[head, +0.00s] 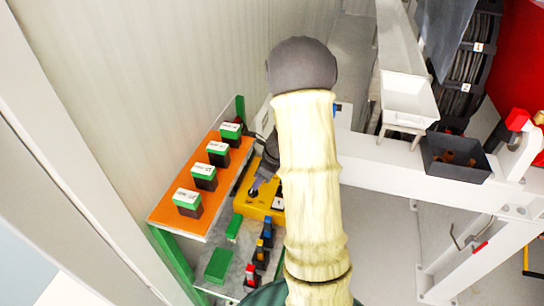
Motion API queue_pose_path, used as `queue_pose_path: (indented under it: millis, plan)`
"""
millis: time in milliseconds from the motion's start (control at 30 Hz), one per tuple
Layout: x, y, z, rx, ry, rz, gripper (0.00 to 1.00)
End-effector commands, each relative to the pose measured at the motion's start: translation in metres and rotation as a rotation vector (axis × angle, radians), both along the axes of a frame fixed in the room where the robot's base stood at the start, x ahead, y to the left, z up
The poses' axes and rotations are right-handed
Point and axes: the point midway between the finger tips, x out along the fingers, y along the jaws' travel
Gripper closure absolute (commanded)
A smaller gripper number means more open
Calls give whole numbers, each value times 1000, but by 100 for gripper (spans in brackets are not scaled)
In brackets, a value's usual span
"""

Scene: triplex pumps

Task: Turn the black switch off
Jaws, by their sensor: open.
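A yellow control box (244,208) stands beside the orange shelf, with small dark controls on its top. A small black control, likely the black switch (253,193), is on the box near my gripper; its setting is too small to tell. My gripper (257,185) points down at the box from above, its fingertips close to this control. I cannot tell whether they touch it. The jaws are open, with nothing seen held between them. My pale arm hides the right part of the box.
An orange shelf (164,212) with several green-and-black boxes (204,177) stands left, against the pale wall. A lower grey shelf holds green boxes (218,265) and small coloured-top items (250,274). A white beam (400,170) with a dark bin (455,158) lies right of my arm.

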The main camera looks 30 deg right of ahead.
Motion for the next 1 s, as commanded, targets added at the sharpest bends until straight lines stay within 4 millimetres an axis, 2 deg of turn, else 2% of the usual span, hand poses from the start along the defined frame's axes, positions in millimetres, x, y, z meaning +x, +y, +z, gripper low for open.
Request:
queue_pose_path:
  millis: [200, 500, 667, 1000]
  plan:
    - [-11, -11, 42, -2, -6, 1, 55]
    - [-26, -26, 93, -2, -5, 1, 55]
    - [-30, -29, 104, 0, -2, 1, 55]
    - [-31, -29, 105, 0, -2, 1, 55]
